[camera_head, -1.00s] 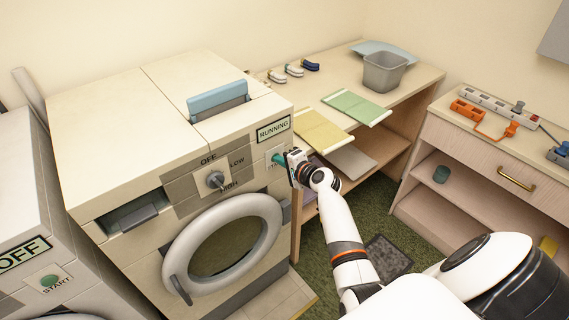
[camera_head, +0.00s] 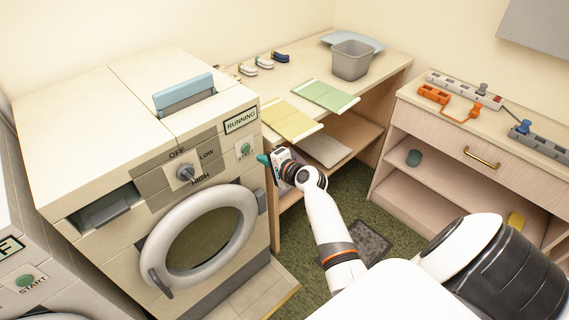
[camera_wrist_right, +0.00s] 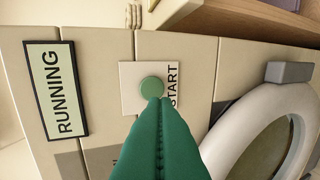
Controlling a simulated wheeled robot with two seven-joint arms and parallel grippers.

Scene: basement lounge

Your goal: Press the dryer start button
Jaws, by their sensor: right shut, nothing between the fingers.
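The dryer (camera_head: 80,98) stands at the left in the head view, with a round door and a dial pointing between OFF, LOW and HIGH. Its display (camera_head: 240,121) reads RUNNING, and this display also shows in the wrist view (camera_wrist_right: 57,90). The green start button (camera_head: 245,148) sits on a light plate marked START; it also shows in the wrist view (camera_wrist_right: 152,88). My right gripper (camera_head: 263,158) is shut and empty, its green fingertips just right of and below the button, apparently off it. In the wrist view the fingertips (camera_wrist_right: 159,101) overlap the button's lower edge. My left gripper is out of view.
A second machine with its own START button (camera_head: 25,281) stands at the lower left. A wooden table (camera_head: 385,72) with folded cloths and a grey bin (camera_head: 351,60) stands right of the dryer. A drawer cabinet (camera_head: 440,128) holds power strips. Green carpet lies between.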

